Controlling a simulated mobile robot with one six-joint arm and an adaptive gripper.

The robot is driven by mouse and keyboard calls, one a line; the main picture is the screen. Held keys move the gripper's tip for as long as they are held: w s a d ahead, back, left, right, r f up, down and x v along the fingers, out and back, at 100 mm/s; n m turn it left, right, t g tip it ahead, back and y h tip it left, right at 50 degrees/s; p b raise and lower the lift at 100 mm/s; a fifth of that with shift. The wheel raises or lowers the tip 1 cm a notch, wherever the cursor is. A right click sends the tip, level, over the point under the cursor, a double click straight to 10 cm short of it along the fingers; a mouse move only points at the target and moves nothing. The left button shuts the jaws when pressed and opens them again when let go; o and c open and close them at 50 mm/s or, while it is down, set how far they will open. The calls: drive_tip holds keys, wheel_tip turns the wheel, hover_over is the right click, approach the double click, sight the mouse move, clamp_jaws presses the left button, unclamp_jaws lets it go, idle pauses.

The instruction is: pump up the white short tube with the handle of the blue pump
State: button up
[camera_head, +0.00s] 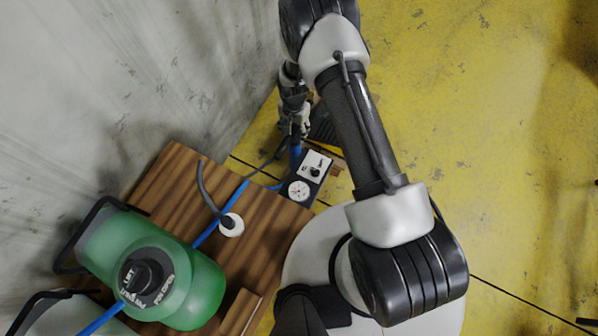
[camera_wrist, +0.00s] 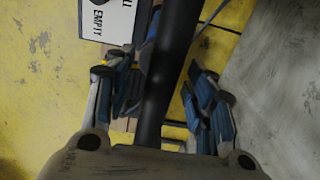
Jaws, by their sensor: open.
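My gripper (camera_head: 293,118) reaches down beside the wall, just beyond the far edge of the wooden table. In the wrist view my gripper (camera_wrist: 165,98) has its two fingers apart. A thick black bar (camera_wrist: 172,62), which looks like the pump handle, runs between them; I see a gap on its right, and contact on the left is unclear. A blue part of the pump (camera_head: 295,155) shows just below the gripper; the rest is hidden. A short white cylinder (camera_head: 232,226), perhaps the white short tube, stands on the table with a dark hose at its top.
A green tank (camera_head: 205,285) and blue hose (camera_head: 208,232) are on the wooden table (camera_head: 165,180). Yellow floor (camera_head: 490,150) is open at right.

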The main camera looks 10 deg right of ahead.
sight(294, 127)
drive_tip(key=shift+r+p, duration=2)
drive_tip(key=shift+r, duration=1.45)
drive_tip(key=shift+c, duration=0.4)
wheel_tip(294, 127, up, 4)
drive_tip(key=p, duration=0.6)
drive_tip(key=shift+f, duration=0.2)
wheel_tip(294, 127, down, 10)
drive_tip(key=b, duration=0.7)
drive_tip(key=shift+f, duration=0.15)
clamp_jaws()
